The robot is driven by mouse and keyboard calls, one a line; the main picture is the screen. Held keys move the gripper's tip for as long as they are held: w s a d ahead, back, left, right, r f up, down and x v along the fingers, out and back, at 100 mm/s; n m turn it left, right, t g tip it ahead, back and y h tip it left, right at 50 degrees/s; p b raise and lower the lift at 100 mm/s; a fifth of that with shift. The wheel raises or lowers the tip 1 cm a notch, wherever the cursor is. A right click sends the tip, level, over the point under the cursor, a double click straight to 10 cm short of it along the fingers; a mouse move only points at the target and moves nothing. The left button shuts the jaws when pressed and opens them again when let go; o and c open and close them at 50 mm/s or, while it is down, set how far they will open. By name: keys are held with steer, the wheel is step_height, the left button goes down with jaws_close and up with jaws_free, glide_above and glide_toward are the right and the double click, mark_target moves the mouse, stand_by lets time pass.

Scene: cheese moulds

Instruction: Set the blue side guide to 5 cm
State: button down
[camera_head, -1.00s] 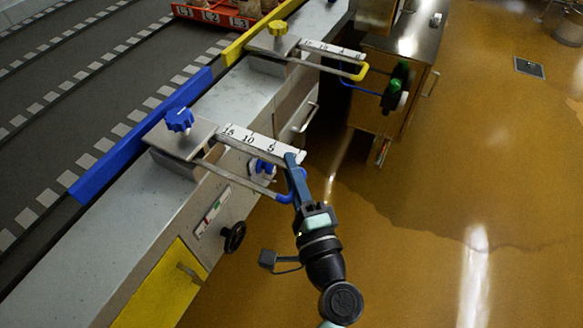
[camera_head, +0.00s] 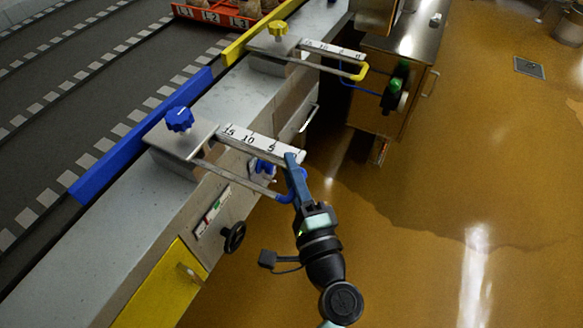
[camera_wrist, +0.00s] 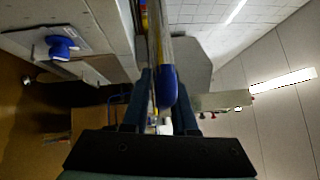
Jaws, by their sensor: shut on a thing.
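The blue side guide (camera_head: 140,140) is a long blue bar along the conveyor's near edge. Its blue clamp knob (camera_head: 179,119) stands on a metal bracket (camera_head: 183,140). A white scale (camera_head: 258,143) marked 15, 10, 5 and a rod run from the bracket out over the floor side. The rod ends in a blue handle (camera_head: 285,196). My gripper (camera_head: 296,172) is shut on the blue handle at the scale's outer end. In the wrist view the blue handle (camera_wrist: 166,86) sits between the two fingers. The exact scale reading is too small to tell.
A yellow guide (camera_head: 245,40) with its own yellow knob (camera_head: 278,29) and scale lies farther along. A red crate (camera_head: 215,14) stands on the belt. A black handwheel (camera_head: 233,236) and a yellow panel (camera_head: 165,285) are on the machine front.

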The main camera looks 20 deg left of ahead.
steer(key=a, duration=0.2)
steer(key=a+r, duration=0.1)
steer(key=a, duration=0.2)
steer(key=shift+w, duration=0.2)
steer(key=c, duration=0.9)
jaws_free()
steer(key=shift+o, duration=0.2)
steer(key=shift+f, duration=0.1)
steer(key=shift+f+b, duration=0.1)
steer(key=shift+b, duration=0.2)
steer(key=shift+s, duration=0.1)
glide_toward(266, 157)
steer(key=v, duration=0.3)
steer(key=shift+s+d+b, duration=0.2)
steer(key=shift+s+b, duration=0.05)
steer(key=shift+b, duration=0.1)
